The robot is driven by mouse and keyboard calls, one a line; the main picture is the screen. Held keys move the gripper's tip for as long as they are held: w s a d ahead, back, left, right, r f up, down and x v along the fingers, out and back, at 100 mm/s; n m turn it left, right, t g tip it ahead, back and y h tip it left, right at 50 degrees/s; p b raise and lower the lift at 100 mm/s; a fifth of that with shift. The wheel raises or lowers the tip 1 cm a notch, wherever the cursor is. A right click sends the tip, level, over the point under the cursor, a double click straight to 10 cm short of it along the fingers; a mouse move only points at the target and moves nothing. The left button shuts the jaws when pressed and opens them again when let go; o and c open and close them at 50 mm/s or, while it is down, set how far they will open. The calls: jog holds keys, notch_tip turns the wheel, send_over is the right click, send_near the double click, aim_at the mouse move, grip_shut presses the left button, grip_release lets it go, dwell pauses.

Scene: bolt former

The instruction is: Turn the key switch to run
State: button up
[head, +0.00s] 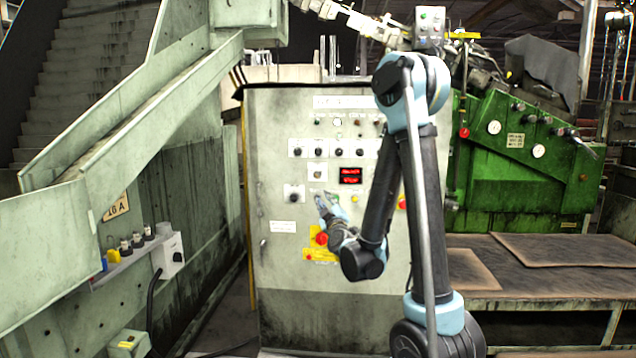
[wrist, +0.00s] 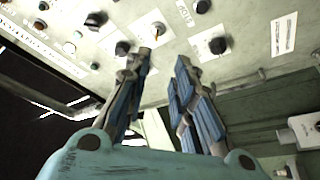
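The key switch (head: 318,173) looks like a small brass-coloured piece on a pale square plate in the middle of the grey control panel (head: 275,265). In the wrist view, the brass piece (wrist: 158,29) stands out from its plate, just beyond the gap between my fingers. My gripper (head: 322,198) is in front of the panel, a little below the key switch. In the wrist view my gripper (wrist: 163,63) is open, with nothing between its fingers. The fingertips look apart from the key switch, though the exact depth is unclear. The key's position marks are not readable.
A black selector knob (head: 294,194) sits left of and below the key switch; more knobs (head: 338,152) are above. A red display (head: 350,176) is to the right. A red button (head: 321,239) on yellow is below my gripper. A green sloping guard (head: 130,120) stands left.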

aim_at(317, 176)
jog(key=x, duration=1.7)
jog(key=shift+w+r+t, duration=0.15)
jog(key=shift+r+t, duration=0.15)
jog(key=shift+r, duration=0.05)
jog(key=shift+d, duration=0.1)
grip_shut()
